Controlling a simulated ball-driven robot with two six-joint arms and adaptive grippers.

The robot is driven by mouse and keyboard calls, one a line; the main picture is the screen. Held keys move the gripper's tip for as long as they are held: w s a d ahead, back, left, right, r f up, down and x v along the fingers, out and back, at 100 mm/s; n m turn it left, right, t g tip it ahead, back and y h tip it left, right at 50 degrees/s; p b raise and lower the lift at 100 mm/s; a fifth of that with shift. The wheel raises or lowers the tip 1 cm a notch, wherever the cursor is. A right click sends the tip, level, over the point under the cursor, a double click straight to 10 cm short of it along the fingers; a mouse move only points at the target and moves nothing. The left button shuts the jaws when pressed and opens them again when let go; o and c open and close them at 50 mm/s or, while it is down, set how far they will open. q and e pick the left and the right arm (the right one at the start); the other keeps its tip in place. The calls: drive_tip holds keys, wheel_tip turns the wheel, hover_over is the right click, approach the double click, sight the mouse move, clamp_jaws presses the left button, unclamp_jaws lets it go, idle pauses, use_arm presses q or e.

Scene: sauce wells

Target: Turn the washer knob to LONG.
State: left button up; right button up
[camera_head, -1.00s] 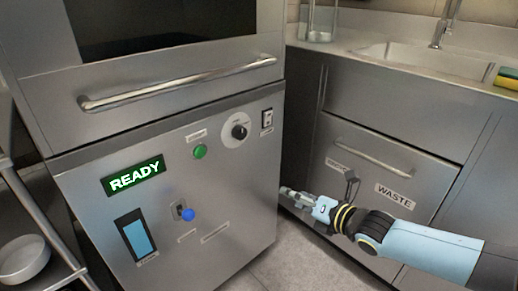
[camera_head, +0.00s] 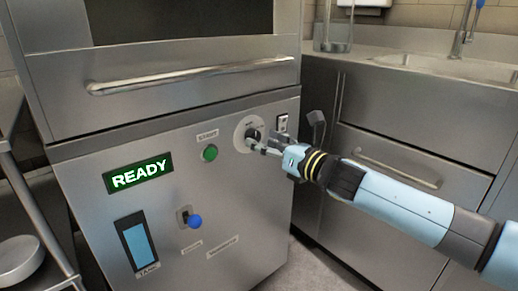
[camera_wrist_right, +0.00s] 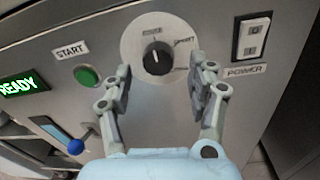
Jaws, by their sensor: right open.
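The washer knob (camera_head: 253,135) is a black dial on a round pale plate on the steel washer front. In the right wrist view the knob (camera_wrist_right: 157,58) shows whole, with its white pointer line toward the top of the plate; the small labels around it are too blurred to read surely. My right gripper (camera_head: 262,146) is at the knob plate in the head view. In the right wrist view its two fingers (camera_wrist_right: 160,82) are spread, one on each side below the knob, with nothing between them. My left gripper is not in view.
A green START button (camera_wrist_right: 87,75) is left of the knob and a power switch (camera_wrist_right: 250,38) is right of it. A READY display (camera_head: 138,174), a blue-tipped lever (camera_head: 194,221) and a tank gauge (camera_head: 138,243) are lower left. The long handle (camera_head: 190,76) runs above.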

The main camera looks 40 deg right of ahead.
sight(253, 137)
drive_tip(key=shift+w+a+r+p, duration=0.1)
drive_tip(key=shift+w+r+p, duration=0.15)
drive_tip(key=shift+w, duration=0.2)
drive_tip(key=shift+w+a+r+p, duration=0.15)
drive_tip(key=shift+w+p, duration=0.1)
drive_tip(key=shift+w, duration=0.2)
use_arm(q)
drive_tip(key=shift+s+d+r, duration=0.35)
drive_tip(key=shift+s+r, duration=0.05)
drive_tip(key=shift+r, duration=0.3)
use_arm(e)
drive_tip(key=shift+w+f, duration=0.2)
drive_tip(key=shift+f, duration=0.05)
drive_tip(key=c, duration=1.1)
drive_tip(key=shift+c, duration=0.2)
